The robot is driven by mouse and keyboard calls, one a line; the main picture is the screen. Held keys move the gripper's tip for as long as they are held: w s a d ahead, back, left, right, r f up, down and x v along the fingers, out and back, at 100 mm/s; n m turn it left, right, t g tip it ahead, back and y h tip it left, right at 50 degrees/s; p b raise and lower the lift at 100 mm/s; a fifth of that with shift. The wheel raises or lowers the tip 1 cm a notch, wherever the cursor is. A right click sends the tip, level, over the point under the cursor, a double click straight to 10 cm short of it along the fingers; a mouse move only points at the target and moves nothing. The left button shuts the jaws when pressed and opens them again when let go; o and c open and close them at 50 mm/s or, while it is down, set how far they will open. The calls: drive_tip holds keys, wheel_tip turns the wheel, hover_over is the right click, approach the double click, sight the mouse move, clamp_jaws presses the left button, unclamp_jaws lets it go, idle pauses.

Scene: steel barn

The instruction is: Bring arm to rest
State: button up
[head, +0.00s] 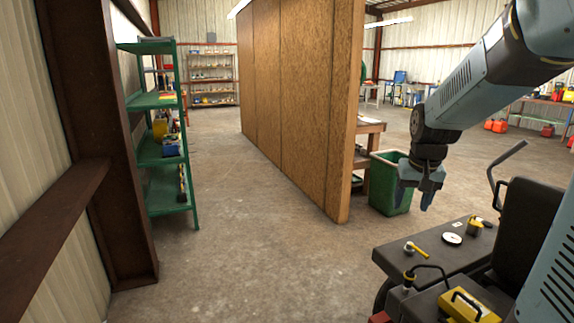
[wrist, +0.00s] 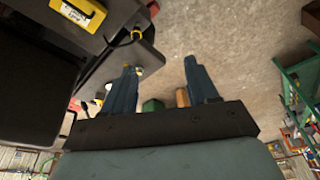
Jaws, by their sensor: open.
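My arm reaches in from the upper right of the head view, bent downward. My gripper (head: 428,196) hangs at its end, fingers pointing down, in front of the green bin (head: 384,205). The fingers touch nothing that I can see.
A tall wooden partition (head: 300,100) stands in the middle, with a workbench (head: 369,128) behind its end. A green shelf (head: 163,160) stands at left by a brown steel post (head: 100,150). Concrete floor (head: 230,220) between them is clear.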

drive_tip(key=s+a+r+n+t, duration=0.1)
drive_tip(key=s+a+r, duration=0.2)
drive_tip(key=s, duration=0.6)
drive_tip(key=s+a+r+n+t, duration=0.1)
drive_tip(key=s+a+r, duration=0.2)
drive_tip(key=s, duration=0.7)
drive_tip(key=shift+s+a+r+t, duration=0.2)
drive_tip(key=shift+s+a+t, duration=0.1)
drive_tip(key=shift+a, duration=0.1)
